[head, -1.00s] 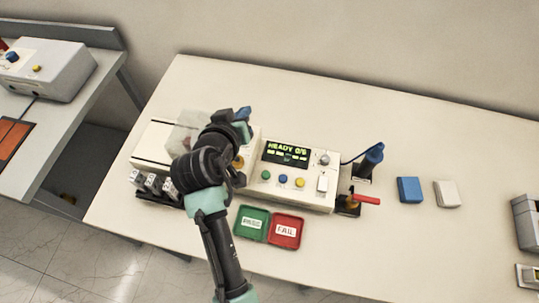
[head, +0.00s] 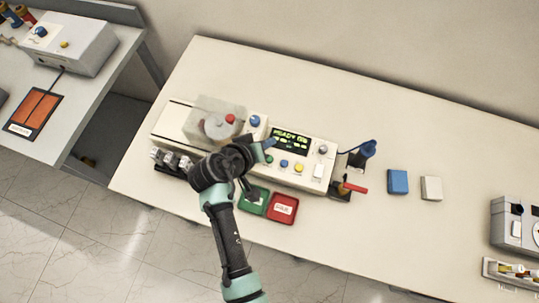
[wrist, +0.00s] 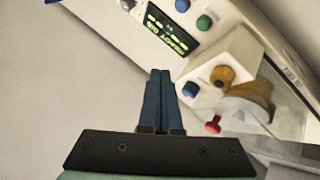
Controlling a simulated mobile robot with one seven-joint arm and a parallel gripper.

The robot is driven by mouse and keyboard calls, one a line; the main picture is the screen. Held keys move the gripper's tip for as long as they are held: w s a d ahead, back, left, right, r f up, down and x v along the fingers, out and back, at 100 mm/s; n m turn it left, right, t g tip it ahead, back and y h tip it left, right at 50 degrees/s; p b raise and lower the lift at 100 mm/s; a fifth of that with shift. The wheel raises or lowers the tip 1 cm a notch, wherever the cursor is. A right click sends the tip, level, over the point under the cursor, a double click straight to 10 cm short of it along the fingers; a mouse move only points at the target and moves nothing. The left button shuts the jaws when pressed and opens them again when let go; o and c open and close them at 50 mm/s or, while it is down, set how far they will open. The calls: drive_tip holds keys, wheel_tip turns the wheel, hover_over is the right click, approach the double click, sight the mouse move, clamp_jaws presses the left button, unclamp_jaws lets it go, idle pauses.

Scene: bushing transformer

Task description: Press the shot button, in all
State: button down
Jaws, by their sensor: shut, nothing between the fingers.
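The white machine (head: 312,173) stands on the table with a lit display (head: 291,138) reading READY 0/6. On its front panel are a green button (head: 268,160), a blue button (head: 284,164) and a yellow button (head: 299,167). No label shows which one is the shot button. On top sit a blue knob (head: 255,121) and a red knob (head: 230,119); the wrist view shows an orange round part (wrist: 222,76). My gripper (head: 271,142) is shut and empty, near the display's left end. In the wrist view its blue fingers (wrist: 160,72) appear apart from the buttons.
A clear cover (head: 203,112) is at the machine's left. Green (head: 249,204) and red (head: 283,209) trays lie in front. A red-handled lever (head: 354,188) stands at right, then blue (head: 398,181) and white (head: 431,188) blocks. The table behind is clear.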

drive_tip(key=shift+f, duration=0.1)
drive_tip(key=b, duration=0.8)
hover_over(268, 163)
wheel_tip(268, 163, down, 9)
drive_tip(key=shift+r, duration=0.2)
idle(1.4)
drive_tip(key=shift+f, duration=0.4)
drive_tip(key=shift+f+b, duration=0.5)
drive_tip(key=shift+b, duration=0.1)
idle(0.4)
idle(0.3)
drive_tip(key=shift+r+p, duration=0.8)
drive_tip(key=shift+r, duration=0.1)
drive_tip(key=shift+r, duration=0.1)
